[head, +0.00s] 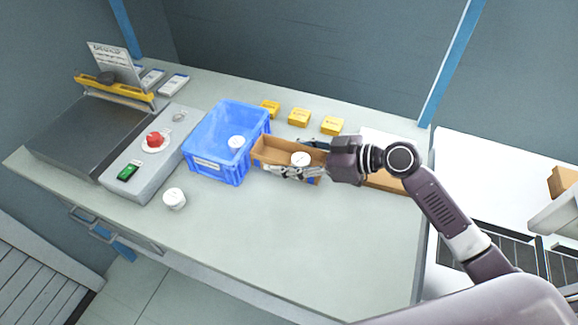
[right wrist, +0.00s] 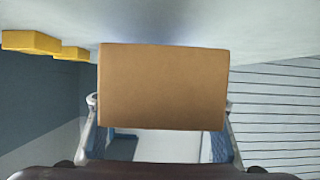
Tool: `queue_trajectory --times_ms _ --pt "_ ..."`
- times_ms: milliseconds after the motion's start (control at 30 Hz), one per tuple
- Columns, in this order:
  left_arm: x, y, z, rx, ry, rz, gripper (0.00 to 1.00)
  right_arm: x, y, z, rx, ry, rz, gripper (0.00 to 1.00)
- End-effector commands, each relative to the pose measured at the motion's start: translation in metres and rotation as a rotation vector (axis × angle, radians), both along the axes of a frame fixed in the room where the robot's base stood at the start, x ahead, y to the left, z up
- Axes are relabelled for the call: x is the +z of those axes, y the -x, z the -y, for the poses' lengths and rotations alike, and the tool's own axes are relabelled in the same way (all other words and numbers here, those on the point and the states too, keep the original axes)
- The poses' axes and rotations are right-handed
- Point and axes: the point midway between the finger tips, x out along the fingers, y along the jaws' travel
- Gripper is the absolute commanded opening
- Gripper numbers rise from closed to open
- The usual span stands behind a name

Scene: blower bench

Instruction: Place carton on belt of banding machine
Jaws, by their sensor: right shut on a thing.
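An open brown carton (head: 268,146) is at the middle of the bench beside the blue crate, with a white round jar (head: 300,159) inside. My right gripper (head: 298,160) is shut on this carton, one finger along each long side. In the right wrist view the carton's plain brown end (right wrist: 163,87) is between the two fingers (right wrist: 160,108). I cannot tell whether the carton touches the bench. The grey equipment at the right edge (head: 556,218), perhaps the banding machine, is only partly in view. My left gripper is not in view.
The blue crate (head: 204,163) holds a white jar. Another white jar (head: 174,198) stands on the bench (head: 300,235). Yellow boxes (head: 299,117) line the back. Brown cardboard (head: 385,181) lies under my right arm. Dark slats (head: 505,247) and a brown box (head: 562,181) are at right.

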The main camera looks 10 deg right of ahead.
Motion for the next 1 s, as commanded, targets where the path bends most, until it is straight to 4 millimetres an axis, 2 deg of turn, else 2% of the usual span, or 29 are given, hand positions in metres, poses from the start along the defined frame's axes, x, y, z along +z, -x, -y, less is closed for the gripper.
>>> queue_trajectory --times_ms 100,233,667,700,833,1000 --pt "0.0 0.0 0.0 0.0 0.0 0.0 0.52 -0.02 0.001 0.0 -0.002 -0.002 -0.007 0.26" --pt "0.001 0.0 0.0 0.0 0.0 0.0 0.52 -0.035 0.0 0.0 -0.001 -0.003 -0.004 0.26" --pt "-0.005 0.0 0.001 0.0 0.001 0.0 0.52 -0.042 0.0 0.0 0.0 0.0 -0.001 0.26" --pt "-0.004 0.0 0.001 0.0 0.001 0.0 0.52 -0.041 0.001 0.0 0.001 0.0 -0.002 0.55" --pt "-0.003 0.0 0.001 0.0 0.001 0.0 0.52 -0.04 0.001 0.0 0.0 0.0 -0.003 0.69" --pt "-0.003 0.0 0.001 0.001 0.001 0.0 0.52 -0.04 0.001 0.0 0.0 0.0 -0.003 0.69"
